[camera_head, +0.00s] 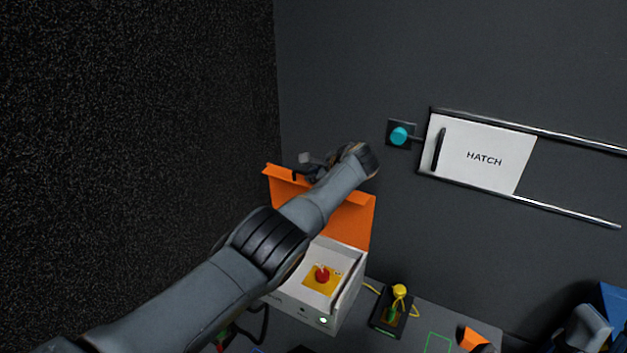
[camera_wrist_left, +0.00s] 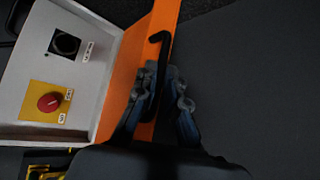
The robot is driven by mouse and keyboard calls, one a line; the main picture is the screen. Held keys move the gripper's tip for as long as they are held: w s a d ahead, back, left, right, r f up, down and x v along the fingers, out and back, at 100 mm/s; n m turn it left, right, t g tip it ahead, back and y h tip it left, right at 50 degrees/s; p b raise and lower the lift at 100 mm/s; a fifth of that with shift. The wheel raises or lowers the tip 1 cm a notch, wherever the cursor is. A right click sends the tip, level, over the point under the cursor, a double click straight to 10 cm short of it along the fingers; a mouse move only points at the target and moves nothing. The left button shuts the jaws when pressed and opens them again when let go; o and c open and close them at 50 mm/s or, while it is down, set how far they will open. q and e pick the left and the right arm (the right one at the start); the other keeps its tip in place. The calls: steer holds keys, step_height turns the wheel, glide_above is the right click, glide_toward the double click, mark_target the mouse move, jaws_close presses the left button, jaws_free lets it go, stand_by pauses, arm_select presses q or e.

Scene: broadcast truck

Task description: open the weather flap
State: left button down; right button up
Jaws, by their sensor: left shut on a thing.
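The orange weather flap (camera_head: 355,222) stands raised at the back of a white box (camera_head: 290,312), whose inside shows. In the left wrist view the flap (camera_wrist_left: 122,85) runs as an orange strip along the box. My left gripper (camera_head: 310,168) is at the flap's upper edge. In the left wrist view its fingers (camera_wrist_left: 163,98) are shut on the flap's black hooked handle (camera_wrist_left: 161,42). My left forearm hides part of the flap and box.
A red knob (camera_head: 322,275) on a yellow plate sits inside the box. A small device with a yellow top (camera_head: 399,291) stands right of it. A white hatch (camera_head: 484,158) with rails and a teal knob (camera_head: 399,135) are on the dark wall. A dark wall is at left.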

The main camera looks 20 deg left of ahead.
arm_select(q)
steer(key=shift+w, duration=0.1)
stand_by(0.5)
steer(key=c, duration=1.4)
jaws_free()
steer(key=shift+d+r, duration=0.1)
steer(key=v, duration=1.2)
